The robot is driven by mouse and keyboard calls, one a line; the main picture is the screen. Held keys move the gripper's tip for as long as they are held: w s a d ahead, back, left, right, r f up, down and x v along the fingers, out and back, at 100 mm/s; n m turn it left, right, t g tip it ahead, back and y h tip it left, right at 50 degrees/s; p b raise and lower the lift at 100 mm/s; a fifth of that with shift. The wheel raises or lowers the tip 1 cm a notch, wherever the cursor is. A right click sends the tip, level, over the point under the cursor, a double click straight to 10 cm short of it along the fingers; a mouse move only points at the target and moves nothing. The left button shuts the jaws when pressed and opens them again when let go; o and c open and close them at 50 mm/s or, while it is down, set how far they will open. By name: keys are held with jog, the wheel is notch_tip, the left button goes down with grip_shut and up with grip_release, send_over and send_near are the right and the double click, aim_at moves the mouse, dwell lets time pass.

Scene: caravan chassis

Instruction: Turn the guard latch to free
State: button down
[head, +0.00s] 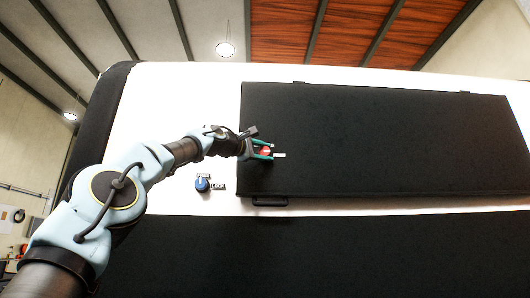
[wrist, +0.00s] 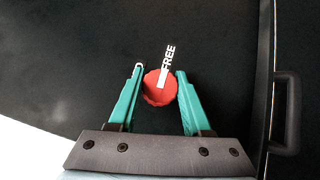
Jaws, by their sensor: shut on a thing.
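The guard latch is a round red knob (wrist: 156,92) on a black panel, with a white pointer bar on its face. In the wrist view the bar points up toward a white label reading FREE (wrist: 168,57) and lines up with it. My gripper (wrist: 160,72) has its two green fingers on either side of the knob, shut on it. In the head view my gripper (head: 267,150) reaches the left part of the panel, with the red knob (head: 265,151) between the fingers. Any other label around the knob is hidden or out of view.
The black panel (head: 390,135) is set in a white wall (head: 150,100). A black handle (head: 270,201) sits at its lower edge and shows at the right of the wrist view (wrist: 293,113). A blue knob (head: 202,185) with two small labels is on the white wall, below left of my gripper.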

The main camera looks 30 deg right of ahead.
jog(key=shift+c, duration=1.7)
grip_release()
jog(key=b+v, duration=0.8)
jog(key=v, duration=0.2)
jog(key=shift+a, duration=0.35)
jog(key=shift+s+f, duration=0.1)
jog(key=shift+f, duration=0.1)
